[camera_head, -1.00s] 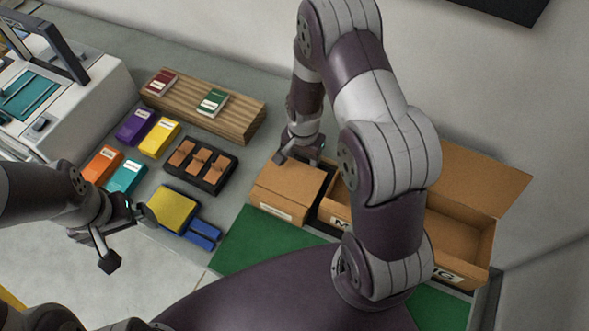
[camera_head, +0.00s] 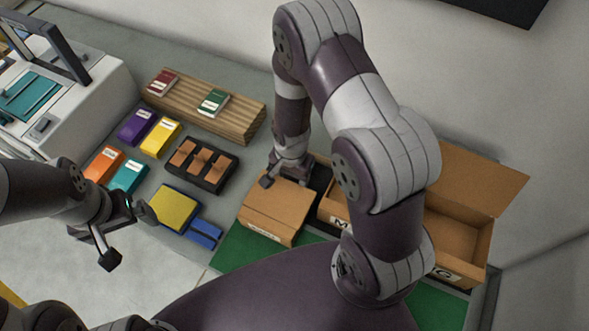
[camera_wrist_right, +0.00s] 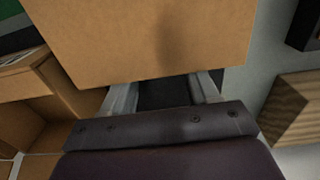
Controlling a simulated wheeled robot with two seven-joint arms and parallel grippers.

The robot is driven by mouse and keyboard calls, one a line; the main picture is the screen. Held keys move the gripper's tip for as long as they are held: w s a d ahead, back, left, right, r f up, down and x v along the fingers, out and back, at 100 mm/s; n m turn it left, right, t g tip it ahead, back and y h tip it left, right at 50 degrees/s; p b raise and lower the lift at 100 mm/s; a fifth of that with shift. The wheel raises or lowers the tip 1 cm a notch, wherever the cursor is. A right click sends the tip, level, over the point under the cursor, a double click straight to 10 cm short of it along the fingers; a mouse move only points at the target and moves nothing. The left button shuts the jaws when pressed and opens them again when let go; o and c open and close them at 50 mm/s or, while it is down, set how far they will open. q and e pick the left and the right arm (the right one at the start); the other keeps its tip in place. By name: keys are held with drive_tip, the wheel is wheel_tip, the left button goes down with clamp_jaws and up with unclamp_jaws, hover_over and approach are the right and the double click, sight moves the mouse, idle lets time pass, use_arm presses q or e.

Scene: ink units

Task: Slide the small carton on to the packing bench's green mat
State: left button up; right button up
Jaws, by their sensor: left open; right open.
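The small carton (camera_head: 280,205) is a closed brown box with a white label on its front. Its front part overlaps the green mat (camera_head: 235,250) in the head view; how much of it rests on the mat I cannot tell. My right gripper (camera_head: 287,178) is open behind the carton's back side, its fingers close to it. In the right wrist view the carton (camera_wrist_right: 145,40) fills the top, just beyond the open fingers (camera_wrist_right: 163,92); contact is unclear. My left gripper (camera_head: 128,236) is open and empty at the left, away from the carton. My right arm hides part of the mat.
An open carton marked M (camera_head: 330,210) stands right beside the small carton, and a larger open carton (camera_head: 460,238) is further right.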

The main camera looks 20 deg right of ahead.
sight(276, 204)
drive_tip(key=shift+s+a+p, duration=0.35)
drive_tip(key=shift+s+a, duration=0.9)
drive_tip(key=shift+a, duration=0.2)
drive_tip(key=shift+s+a+p, duration=0.3)
drive_tip(key=shift+s+a, duration=0.95)
drive_tip(key=shift+a, duration=0.2)
drive_tip(key=shift+s+a+b, duration=0.35)
drive_tip(key=shift+s+a, duration=0.25)
drive_tip(key=shift+a, duration=0.15)
drive_tip(key=shift+w+d+r+p, duration=0.15)
drive_tip(key=shift+w+d+p, duration=0.25)
drive_tip(key=shift+d+p, duration=0.1)
wheel_tip(276, 204, up, 7)
drive_tip(key=p, duration=0.7)
drive_tip(key=shift+r, duration=0.1)
drive_tip(key=shift+f, duration=0.2)
